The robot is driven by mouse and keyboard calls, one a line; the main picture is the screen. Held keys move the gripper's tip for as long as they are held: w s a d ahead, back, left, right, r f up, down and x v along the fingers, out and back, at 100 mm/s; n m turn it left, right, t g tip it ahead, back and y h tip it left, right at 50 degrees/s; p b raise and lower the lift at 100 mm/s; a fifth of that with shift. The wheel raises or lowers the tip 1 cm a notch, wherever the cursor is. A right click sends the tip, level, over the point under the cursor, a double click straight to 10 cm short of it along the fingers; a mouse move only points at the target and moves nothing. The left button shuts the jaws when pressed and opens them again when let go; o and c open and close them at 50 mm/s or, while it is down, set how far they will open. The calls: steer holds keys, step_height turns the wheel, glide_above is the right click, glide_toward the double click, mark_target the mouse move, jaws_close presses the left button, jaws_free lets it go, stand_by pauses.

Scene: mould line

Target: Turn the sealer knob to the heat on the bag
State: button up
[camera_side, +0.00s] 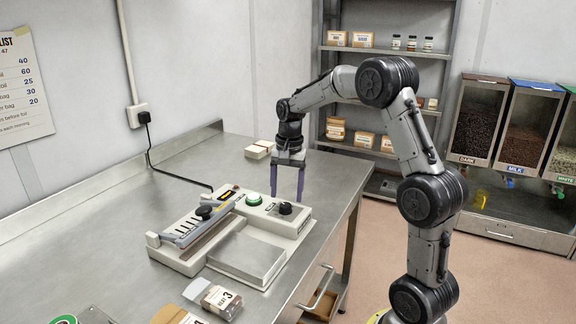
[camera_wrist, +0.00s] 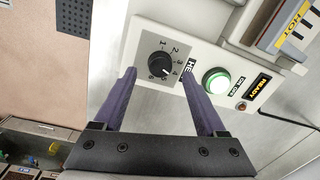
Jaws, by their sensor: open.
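The sealer (camera_side: 185,262) is a pale machine on the steel bench. Its black knob (camera_side: 286,208) stands at the right of its panel. In the wrist view the knob (camera_wrist: 161,66) sits in a ring of numbers; its pale mark seems to point to the lower right, near 4, but is too small to be sure. A clear-topped brown bag (camera_side: 221,300) at the bench front has a label that appears to read HEAT 3. My gripper (camera_side: 290,198) is open above the knob, its purple fingers on either side; I cannot tell whether they touch it.
A green button (camera_wrist: 215,80) and a lit READY display (camera_wrist: 258,86) are beside the knob. The sealer's hinged arm (camera_side: 190,228) lies to the left. Small boxes (camera_side: 258,150) are behind.

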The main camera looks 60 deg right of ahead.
mark_target(287, 206)
step_height(287, 206, up, 11)
steer(key=shift+s+f, duration=0.2)
steer(key=shift+s, duration=0.05)
steer(key=shift+d, duration=0.1)
steer(key=s+a+r+n+t, duration=0.25)
steer(key=s+a, duration=0.25)
steer(key=a, duration=0.3)
steer(key=s+a+r+n+t, duration=0.1)
steer(key=s+a+r+n, duration=0.3)
steer(key=a, duration=0.4)
steer(key=s+a+f+n+t, duration=0.1)
steer(key=s+a+f+n, duration=0.3)
steer(key=s+f+n, duration=0.4)
steer(key=s+f, duration=0.2)
steer(key=s, duration=0.1)
steer(key=shift+s+a+n, duration=0.2)
steer(key=shift+a+n, duration=0.05)
steer(key=shift+n, duration=0.1)
